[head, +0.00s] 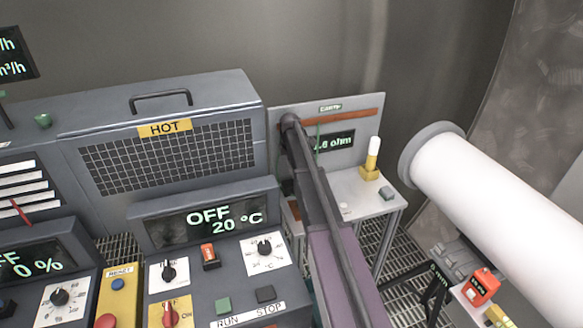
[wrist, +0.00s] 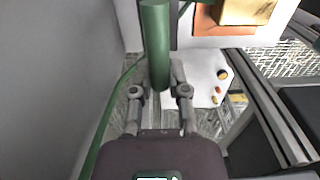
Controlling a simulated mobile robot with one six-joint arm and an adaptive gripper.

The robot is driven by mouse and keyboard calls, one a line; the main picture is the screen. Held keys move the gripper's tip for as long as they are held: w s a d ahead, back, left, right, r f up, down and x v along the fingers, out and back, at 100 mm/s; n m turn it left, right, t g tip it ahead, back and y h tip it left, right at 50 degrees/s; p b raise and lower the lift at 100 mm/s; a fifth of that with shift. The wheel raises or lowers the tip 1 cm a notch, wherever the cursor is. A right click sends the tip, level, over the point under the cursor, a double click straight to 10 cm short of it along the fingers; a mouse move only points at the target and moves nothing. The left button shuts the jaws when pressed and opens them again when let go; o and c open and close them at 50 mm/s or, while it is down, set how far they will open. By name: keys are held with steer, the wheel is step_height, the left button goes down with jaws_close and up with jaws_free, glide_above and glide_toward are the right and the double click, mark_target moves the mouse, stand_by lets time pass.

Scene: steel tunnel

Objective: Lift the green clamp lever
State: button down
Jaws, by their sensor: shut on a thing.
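The green clamp lever (wrist: 157,45) shows in the wrist view as a thick green cylinder at top centre. My gripper (wrist: 160,70) is shut on it, with one finger on each side. A thin green strip (wrist: 108,120) runs from beside the lever down the left of the view. In the head view my arm reaches to the small bench at the back and hides my gripper and the lever's grip. A thin green line (head: 318,138) shows just right of the arm there; I cannot tell whether it belongs to the lever.
The bench (head: 350,186) bears a yellow-based white lamp (head: 372,160) and an ohm display (head: 335,142). A grey box marked HOT (head: 165,125) stands left of my arm. A large white cylinder (head: 500,195) lies at right. A grey wall (wrist: 50,80) is close on the wrist view's left.

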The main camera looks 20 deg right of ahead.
steer(key=shift+w, duration=0.25)
steer(key=c, duration=0.6)
jaws_free()
steer(key=shift+r, duration=0.1)
steer(key=shift+s, duration=0.2)
